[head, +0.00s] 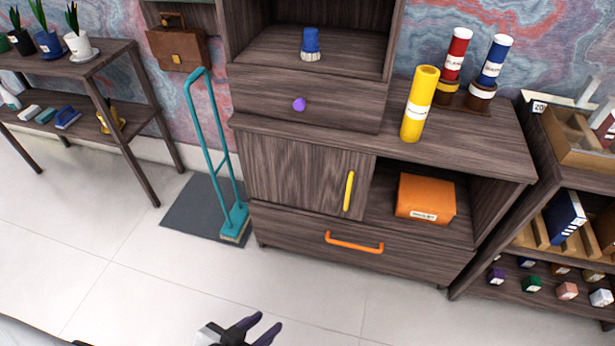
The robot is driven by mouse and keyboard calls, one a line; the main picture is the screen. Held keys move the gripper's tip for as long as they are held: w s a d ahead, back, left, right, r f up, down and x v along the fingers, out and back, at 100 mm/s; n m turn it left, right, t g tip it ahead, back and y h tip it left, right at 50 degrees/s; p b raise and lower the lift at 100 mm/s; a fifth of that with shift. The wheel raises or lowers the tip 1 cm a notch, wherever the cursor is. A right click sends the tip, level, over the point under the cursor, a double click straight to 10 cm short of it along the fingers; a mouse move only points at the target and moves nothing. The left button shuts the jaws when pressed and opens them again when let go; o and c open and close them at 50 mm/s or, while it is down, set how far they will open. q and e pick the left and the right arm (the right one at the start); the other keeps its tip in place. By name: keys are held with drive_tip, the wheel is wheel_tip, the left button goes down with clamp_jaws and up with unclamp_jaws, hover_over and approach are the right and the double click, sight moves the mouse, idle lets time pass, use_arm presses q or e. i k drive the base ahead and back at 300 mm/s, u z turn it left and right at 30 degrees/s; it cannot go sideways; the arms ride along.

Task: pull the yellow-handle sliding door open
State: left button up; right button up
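The sliding door (285,175) is a dark wood panel covering the left part of the cabinet's middle opening. Its upright yellow handle (348,191) is near the door's right edge. The right part of the opening is uncovered and shows an orange box (426,198) inside. My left gripper (262,328) is at the bottom of the head view, its two dark purple fingers apart with nothing seen between them. It is below the cabinet in the picture, apart from the handle. My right gripper is not seen.
Below the door is a drawer with an orange handle (354,243); above is a drawer with a purple knob (299,104). A yellow cylinder (420,104) stands on the cabinet top. A teal broom (217,150) stands left of the cabinet. The floor in front is clear.

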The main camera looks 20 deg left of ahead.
sight(319, 179)
drive_tip(key=z, duration=1.15)
drive_tip(key=i, duration=0.7)
drive_tip(key=u, duration=2.3)
